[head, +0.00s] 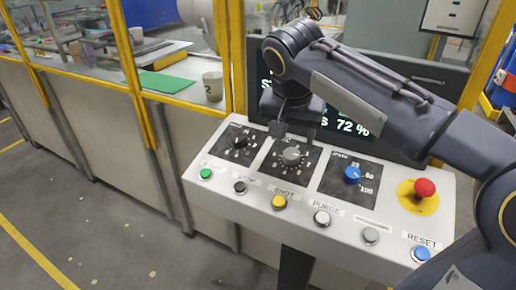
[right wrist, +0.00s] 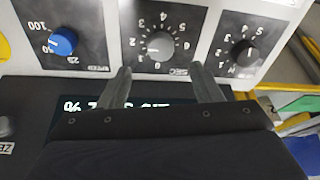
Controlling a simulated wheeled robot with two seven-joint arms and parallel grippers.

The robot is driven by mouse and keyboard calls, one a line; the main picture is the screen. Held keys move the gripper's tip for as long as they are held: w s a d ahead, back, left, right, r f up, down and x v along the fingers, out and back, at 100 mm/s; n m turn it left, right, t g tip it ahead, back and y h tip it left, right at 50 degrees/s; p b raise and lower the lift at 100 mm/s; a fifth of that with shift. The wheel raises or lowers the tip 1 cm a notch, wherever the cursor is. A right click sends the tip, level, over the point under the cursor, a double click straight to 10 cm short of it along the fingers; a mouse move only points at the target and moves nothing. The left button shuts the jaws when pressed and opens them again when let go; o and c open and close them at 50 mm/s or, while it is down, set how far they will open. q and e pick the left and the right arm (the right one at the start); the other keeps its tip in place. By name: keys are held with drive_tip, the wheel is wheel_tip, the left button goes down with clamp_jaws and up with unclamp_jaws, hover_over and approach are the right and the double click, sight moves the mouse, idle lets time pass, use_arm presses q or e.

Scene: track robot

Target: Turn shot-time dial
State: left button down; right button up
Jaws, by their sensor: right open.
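The middle dial (head: 291,156), a grey round knob on a black plate, sits on the white sloping control panel. In the right wrist view the same grey knob (right wrist: 160,47) is ringed by white numbers with "SEC" beside it. Its pointer setting is too small to read surely. My right gripper (head: 279,129) hangs just behind and above this dial in the head view. In the right wrist view its two fingers (right wrist: 159,70) are spread, empty and pointing toward the knob, which appears beyond their tips. I cannot tell any contact. My left gripper is not in view.
A black knob (head: 240,143) is left of the dial and a blue speed knob (head: 352,174) right. Several push buttons line the front edge, with a red emergency button (head: 424,187) at right. A dark display (head: 346,122) stands behind. A yellow frame post (head: 237,60) rises at left.

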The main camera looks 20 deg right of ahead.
sight(291, 154)
drive_tip(key=x, duration=0.7)
drive_tip(key=shift+w+d+f+b, duration=0.2)
drive_tip(key=shift+f+b, duration=0.1)
drive_tip(key=shift+b, duration=0.1)
drive_tip(key=shift+c, duration=0.3)
drive_tip(key=c, duration=0.9)
drive_tip(key=shift+c, duration=0.2)
